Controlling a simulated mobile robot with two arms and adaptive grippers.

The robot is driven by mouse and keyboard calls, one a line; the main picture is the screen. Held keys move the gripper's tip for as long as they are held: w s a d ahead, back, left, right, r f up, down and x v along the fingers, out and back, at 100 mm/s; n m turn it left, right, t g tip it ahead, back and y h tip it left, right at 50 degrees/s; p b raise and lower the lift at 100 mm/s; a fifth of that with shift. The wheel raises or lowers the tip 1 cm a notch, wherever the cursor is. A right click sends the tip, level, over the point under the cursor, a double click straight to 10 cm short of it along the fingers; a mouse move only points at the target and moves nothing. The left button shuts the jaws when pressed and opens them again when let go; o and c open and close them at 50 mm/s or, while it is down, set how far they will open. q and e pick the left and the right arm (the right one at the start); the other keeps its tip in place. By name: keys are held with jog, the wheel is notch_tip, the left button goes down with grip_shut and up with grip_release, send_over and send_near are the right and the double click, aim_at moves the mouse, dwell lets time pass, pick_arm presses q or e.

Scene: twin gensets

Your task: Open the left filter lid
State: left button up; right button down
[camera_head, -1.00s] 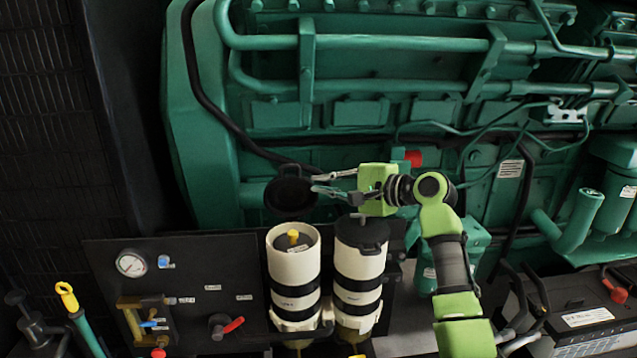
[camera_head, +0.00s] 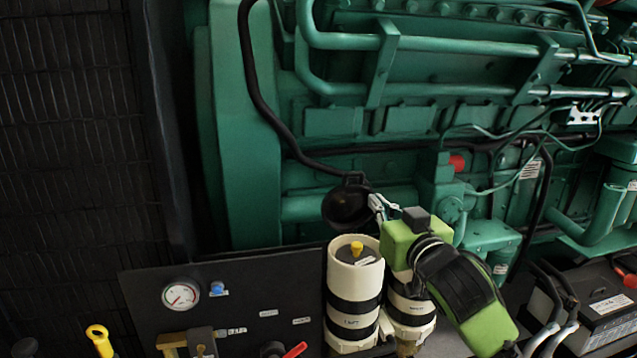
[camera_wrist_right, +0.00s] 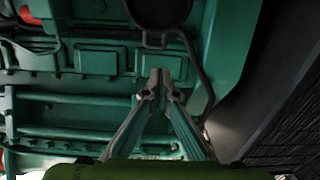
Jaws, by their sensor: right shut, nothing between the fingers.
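The left filter (camera_head: 355,290) is a white canister with black bands, and its top is uncovered, showing a yellow knob (camera_head: 357,248). Its black round lid (camera_head: 349,207) stands tipped up behind the canister, well off the top. The lid also shows at the top of the right wrist view (camera_wrist_right: 160,14). My right gripper (camera_head: 376,206) is shut and empty just right of the lid; I cannot tell whether it touches it. Its closed fingertips show in the right wrist view (camera_wrist_right: 160,82). My left gripper is not in view.
The right filter (camera_head: 408,308) stands beside the left one, its top hidden behind my right gripper. A black panel (camera_head: 250,290) with a gauge (camera_head: 181,295) and a red-handled valve (camera_head: 295,350) is at the left. The green engine (camera_head: 240,130) fills the back.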

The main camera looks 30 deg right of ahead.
aim_at(355, 175)
jog(key=p+x, duration=0.1)
jog(key=x, duration=0.3)
jog(key=p+x, duration=0.2)
jog(key=x, duration=0.2)
jog(key=d+p+x, duration=0.1)
jog(key=p+x, duration=0.1)
jog(key=x, duration=0.2)
jog(key=shift+w+d+r, duration=0.1)
jog(key=shift+w+d, duration=0.15)
jog(key=shift+w, duration=0.4)
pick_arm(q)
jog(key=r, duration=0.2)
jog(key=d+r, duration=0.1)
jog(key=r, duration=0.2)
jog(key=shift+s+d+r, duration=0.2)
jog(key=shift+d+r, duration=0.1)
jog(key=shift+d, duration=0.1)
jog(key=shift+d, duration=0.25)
